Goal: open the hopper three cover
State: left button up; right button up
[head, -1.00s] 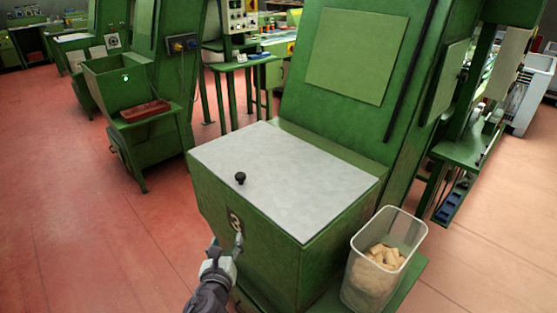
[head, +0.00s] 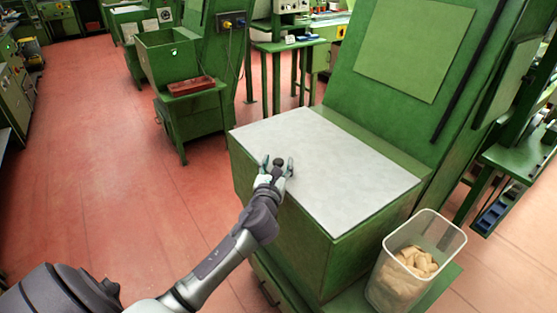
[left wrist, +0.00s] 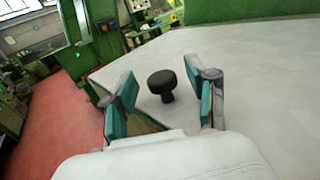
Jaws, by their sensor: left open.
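The hopper cover (head: 345,165) is a flat light-grey lid lying closed on top of the green hopper (head: 375,240). It also shows in the left wrist view (left wrist: 240,100). A black round knob (left wrist: 162,85) stands on the lid near its front left edge. My left gripper (head: 277,164) is open, with its fingers on either side of the knob. In the left wrist view the open left gripper (left wrist: 158,98) has the knob between its two teal pads, apart from both. The knob (head: 278,162) is partly hidden by the gripper in the head view.
A clear plastic bin (head: 385,275) of cork stoppers stands on a green ledge at the hopper's right. The tall green machine body (head: 410,60) rises behind the lid. Another green machine with an open hopper (head: 165,60) stands back left. Red floor on the left is free.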

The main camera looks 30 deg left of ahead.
pick_arm(q)
jog(key=shift+w+a, duration=0.25)
jog(key=shift+w, duration=0.45)
grip_shut()
